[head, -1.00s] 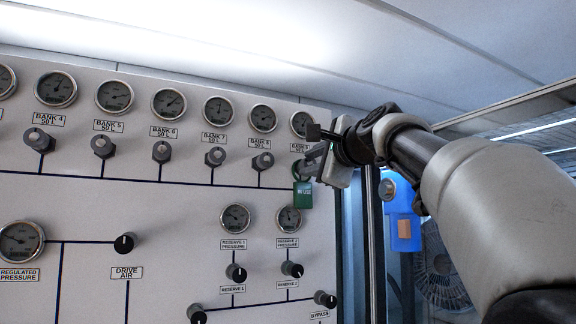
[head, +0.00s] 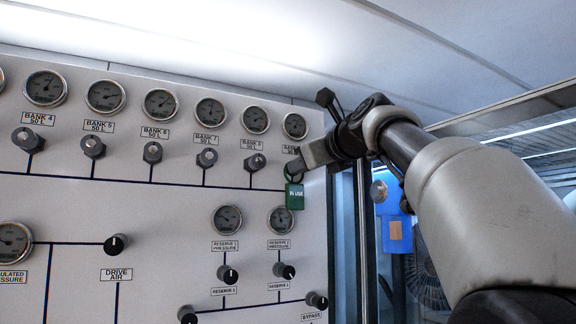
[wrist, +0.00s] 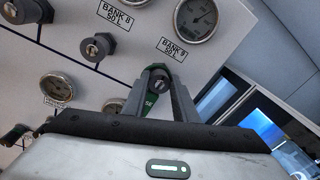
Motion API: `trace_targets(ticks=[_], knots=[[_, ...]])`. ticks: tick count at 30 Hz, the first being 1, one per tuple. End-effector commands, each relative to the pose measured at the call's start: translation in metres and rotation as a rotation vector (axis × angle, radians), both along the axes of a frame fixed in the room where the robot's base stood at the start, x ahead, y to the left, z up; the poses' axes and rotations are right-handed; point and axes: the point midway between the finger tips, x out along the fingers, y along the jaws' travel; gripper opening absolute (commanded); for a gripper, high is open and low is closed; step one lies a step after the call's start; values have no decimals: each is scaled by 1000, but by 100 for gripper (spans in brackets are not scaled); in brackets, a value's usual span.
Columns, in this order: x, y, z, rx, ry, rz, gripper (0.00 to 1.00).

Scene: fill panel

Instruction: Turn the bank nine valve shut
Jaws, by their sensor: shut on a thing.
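The bank nine valve (wrist: 161,84) is a dark knob below the "Bank 9 50 L" label (wrist: 172,49) in the wrist view. My gripper (wrist: 160,85) is shut on it, one finger on each side. In the head view my gripper (head: 299,164) is at the panel's upper right and hides most of the valve. A green "In use" tag (head: 295,198) hangs just below the gripper by a green loop. In the wrist view the tag (wrist: 149,103) is partly hidden by the fingers. The bank nine gauge (head: 295,126) is above.
The bank eight valve (head: 255,163) is close on the left, in a row with other bank valves. The reserve 2 gauge (head: 281,220) and knob (head: 285,271) are below. The panel's right edge is close by, with a blue box (head: 397,233) beyond it.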

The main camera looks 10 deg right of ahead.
Motion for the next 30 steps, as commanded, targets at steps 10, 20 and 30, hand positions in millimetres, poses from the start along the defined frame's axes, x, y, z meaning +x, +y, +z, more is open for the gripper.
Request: trace_targets(ticks=[10, 20, 30], knots=[[1, 0, -2, 121, 45, 2, 3], [1, 0, -2, 139, 51, 1, 3], [1, 0, -1, 138, 48, 1, 44]])
